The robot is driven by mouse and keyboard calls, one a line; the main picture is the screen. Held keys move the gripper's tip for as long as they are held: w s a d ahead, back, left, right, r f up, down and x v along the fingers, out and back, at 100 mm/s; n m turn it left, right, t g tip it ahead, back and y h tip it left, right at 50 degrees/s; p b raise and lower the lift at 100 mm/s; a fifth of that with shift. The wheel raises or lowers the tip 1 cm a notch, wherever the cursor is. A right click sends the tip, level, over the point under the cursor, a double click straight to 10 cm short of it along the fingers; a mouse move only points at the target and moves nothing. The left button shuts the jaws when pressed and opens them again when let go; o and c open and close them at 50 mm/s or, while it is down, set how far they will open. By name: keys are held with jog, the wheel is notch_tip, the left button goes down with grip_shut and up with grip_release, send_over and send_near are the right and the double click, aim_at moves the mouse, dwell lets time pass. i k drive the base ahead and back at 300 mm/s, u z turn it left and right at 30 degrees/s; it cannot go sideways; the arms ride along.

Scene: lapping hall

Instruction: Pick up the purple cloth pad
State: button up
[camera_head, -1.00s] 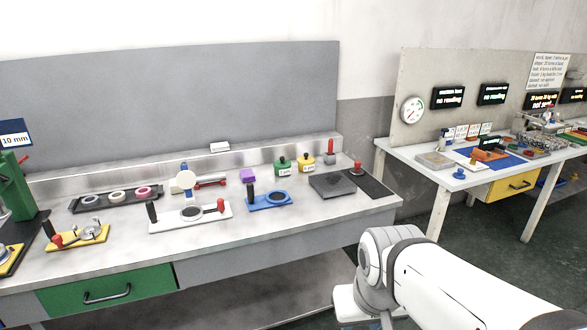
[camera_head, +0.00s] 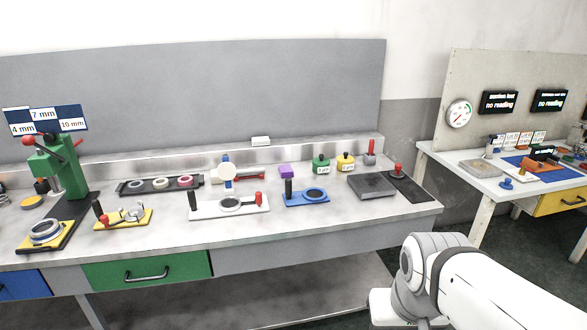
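The purple cloth pad (camera_head: 286,172) is a small block near the back of the grey workbench (camera_head: 330,226). It lies behind the blue fixture and left of the green bottle. My white and grey arm shows at the lower right, in front of the bench and well away from the pad. The gripper's fingers are not visible in this view.
Around the pad are a blue fixture (camera_head: 306,197), a green bottle (camera_head: 321,164), a yellow bottle (camera_head: 346,162) and a white fixture (camera_head: 229,205). A dark grey plate (camera_head: 371,186) lies to the right. A green press (camera_head: 62,170) stands at left. The bench's front strip is mostly clear.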

aim_at(285, 171)
jog(key=u, duration=0.7)
jog(key=i, duration=2)
jog(key=z, duration=0.2)
